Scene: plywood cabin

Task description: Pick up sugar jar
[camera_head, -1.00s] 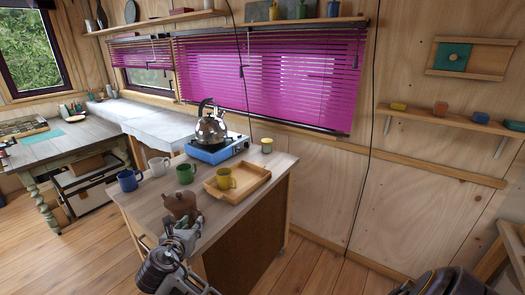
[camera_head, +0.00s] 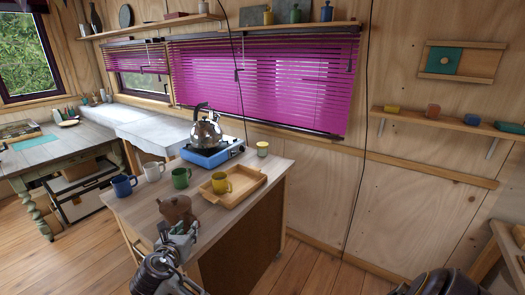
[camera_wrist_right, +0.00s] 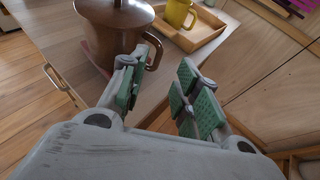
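The sugar jar appears to be the brown lidded jar (camera_head: 176,212) at the near left corner of the wooden counter (camera_head: 226,216). In the right wrist view the brown jar (camera_wrist_right: 112,38) stands upright, with its looped handle facing the fingers. My right gripper (camera_head: 180,240) is at the near edge of the counter, just in front of the jar. In the wrist view its green-padded fingers (camera_wrist_right: 162,92) are spread apart with nothing between them. The left fingertip is close to the jar's handle; I cannot tell if they touch. My left gripper is not in view.
A wooden tray (camera_head: 211,197) holding a yellow mug (camera_head: 221,184) is right of the jar. Blue (camera_head: 123,185), white (camera_head: 153,171) and green (camera_head: 180,178) mugs stand behind it. A kettle (camera_head: 207,130) sits on a blue stove (camera_head: 212,153). Floor left of the counter is clear.

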